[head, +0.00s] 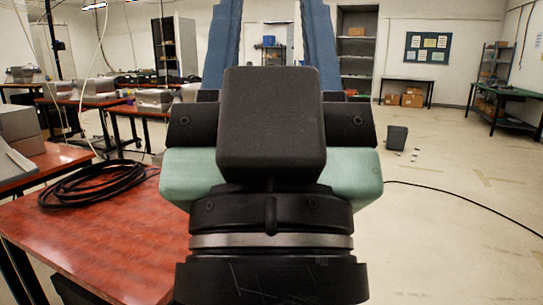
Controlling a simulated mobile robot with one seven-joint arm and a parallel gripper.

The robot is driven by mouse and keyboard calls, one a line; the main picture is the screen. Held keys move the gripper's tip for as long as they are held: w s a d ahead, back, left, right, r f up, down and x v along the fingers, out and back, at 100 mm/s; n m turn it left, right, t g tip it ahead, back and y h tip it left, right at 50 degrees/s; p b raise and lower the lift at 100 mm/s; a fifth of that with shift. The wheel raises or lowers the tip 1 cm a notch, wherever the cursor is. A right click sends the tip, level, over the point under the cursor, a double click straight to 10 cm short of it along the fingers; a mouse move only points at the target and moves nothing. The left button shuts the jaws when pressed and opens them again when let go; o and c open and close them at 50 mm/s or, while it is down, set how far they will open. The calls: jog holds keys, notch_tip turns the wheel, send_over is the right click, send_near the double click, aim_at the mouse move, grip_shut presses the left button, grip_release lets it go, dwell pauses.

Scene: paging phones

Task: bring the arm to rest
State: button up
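My gripper (271,8) fills the middle of the head view, seen from behind. Its black block, green body and dark round wrist are close to the camera. Two long blue fingers rise past the block to the top edge of the picture. They stand apart with a clear gap, and the far wall shows between them. I see nothing held in the visible gap. The finger roots are hidden behind the black block.
A red-brown table (95,235) with a coiled black cable (95,185) is close at left. More desks with grey machines stand behind it. The floor at right is mostly open, with a dark bin (397,137), a thin cable and a green-topped workbench (510,92).

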notch_tip(320, 180, up, 25)
jog(key=p, duration=2.2)
jog(key=shift+p, duration=0.3)
jog(key=shift+a, duration=0.1)
